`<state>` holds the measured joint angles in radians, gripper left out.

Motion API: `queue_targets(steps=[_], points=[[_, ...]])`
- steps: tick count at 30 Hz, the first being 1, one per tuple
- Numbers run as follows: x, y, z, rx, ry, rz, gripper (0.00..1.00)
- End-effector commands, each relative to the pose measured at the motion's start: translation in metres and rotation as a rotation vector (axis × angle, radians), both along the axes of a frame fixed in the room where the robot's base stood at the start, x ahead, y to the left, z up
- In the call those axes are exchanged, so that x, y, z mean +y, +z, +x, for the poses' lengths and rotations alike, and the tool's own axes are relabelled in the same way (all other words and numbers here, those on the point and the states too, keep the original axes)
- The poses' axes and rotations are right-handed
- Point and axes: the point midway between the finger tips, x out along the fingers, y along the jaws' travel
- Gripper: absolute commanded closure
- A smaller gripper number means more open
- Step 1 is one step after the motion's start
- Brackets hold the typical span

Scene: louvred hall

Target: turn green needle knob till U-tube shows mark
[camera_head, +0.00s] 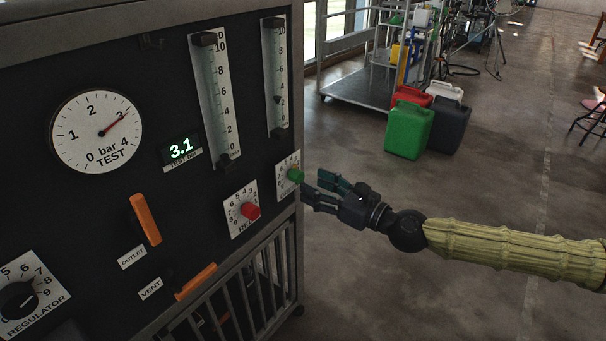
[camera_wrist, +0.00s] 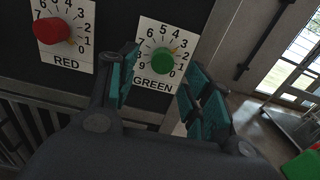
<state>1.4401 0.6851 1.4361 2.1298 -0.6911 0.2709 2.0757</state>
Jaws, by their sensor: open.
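The green knob (camera_head: 296,174) sits on a white numbered dial plate near the right edge of the black panel. In the wrist view the green knob (camera_wrist: 162,61) shows between and beyond the open fingers, on the plate marked GREEN. My gripper (camera_head: 319,190) is open and empty, just right of the knob in the head view. I cannot tell whether a fingertip touches it. Two upright scaled tubes stand above: a left one (camera_head: 214,100) and a right one (camera_head: 274,80), numbered to 10. Liquid levels or a target mark are not clear to me.
The red knob (camera_head: 250,211) sits left of the green one. A round gauge (camera_head: 97,132) points near 3; a display (camera_head: 181,149) reads 3.1. Orange levers (camera_head: 146,219) are lower left. Jerrycans (camera_head: 409,130) and a trolley (camera_head: 366,88) stand behind on open floor.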

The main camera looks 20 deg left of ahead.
Motion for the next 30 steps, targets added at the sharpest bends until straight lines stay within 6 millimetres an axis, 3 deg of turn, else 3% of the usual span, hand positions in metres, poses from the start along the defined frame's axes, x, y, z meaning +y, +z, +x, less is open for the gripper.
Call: queue_targets(steps=[12, 30], points=[[0.041, 0.003, 0.015, -0.001, -0.002, -0.001, 0.50], [0.056, -0.001, 0.022, -0.001, -0.004, -0.001, 0.50]])
